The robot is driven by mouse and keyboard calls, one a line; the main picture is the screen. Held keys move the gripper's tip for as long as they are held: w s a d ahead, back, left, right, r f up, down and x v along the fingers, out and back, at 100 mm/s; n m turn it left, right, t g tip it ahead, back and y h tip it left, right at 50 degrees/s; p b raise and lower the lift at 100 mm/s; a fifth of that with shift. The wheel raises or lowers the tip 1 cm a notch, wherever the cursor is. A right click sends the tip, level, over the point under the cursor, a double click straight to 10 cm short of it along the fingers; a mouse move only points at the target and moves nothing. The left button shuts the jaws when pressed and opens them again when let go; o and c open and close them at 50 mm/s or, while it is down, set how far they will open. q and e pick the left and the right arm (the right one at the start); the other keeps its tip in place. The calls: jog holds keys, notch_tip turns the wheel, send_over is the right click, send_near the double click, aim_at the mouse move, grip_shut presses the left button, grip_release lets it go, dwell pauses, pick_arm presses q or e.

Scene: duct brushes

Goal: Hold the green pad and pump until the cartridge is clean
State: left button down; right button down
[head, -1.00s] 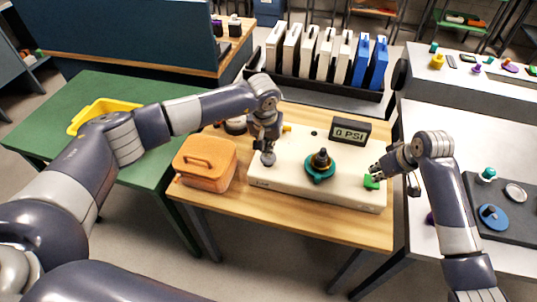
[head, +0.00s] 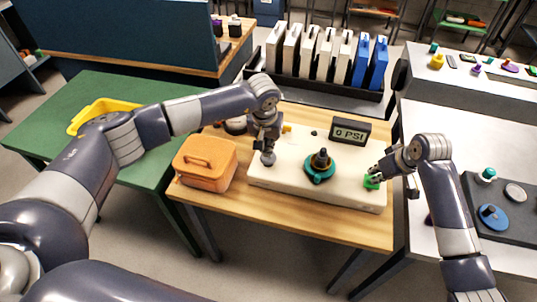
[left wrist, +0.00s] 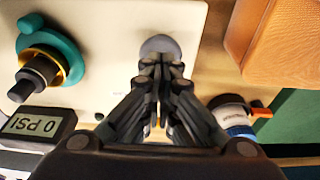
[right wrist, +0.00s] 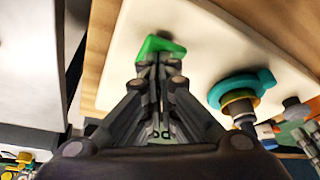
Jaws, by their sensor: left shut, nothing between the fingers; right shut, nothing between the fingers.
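The green pad (head: 371,182) sits at the right end of a cream base plate (head: 300,187). My right gripper (head: 374,176) is shut with its fingertips at the pad; the right wrist view shows the green pad (right wrist: 160,46) just beyond the tips. My left gripper (head: 268,150) is shut above a grey round knob (head: 268,159), which also shows at the fingertips in the left wrist view (left wrist: 160,45). The dark cartridge (head: 321,158) stands upright in a teal ring holder (head: 319,173) mid-plate. The gauge (head: 350,131) behind it reads 0 PSI.
An orange case (head: 206,164) stands left of the plate on the wooden table. A black rack (head: 310,85) with white and blue panels stands behind. A dark tray (head: 505,215) lies on the right table.

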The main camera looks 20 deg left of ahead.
pick_arm(q)
jog(key=shift+s+f, duration=0.1)
jog(key=shift+f, duration=1.4)
jog(key=shift+r, duration=1.15)
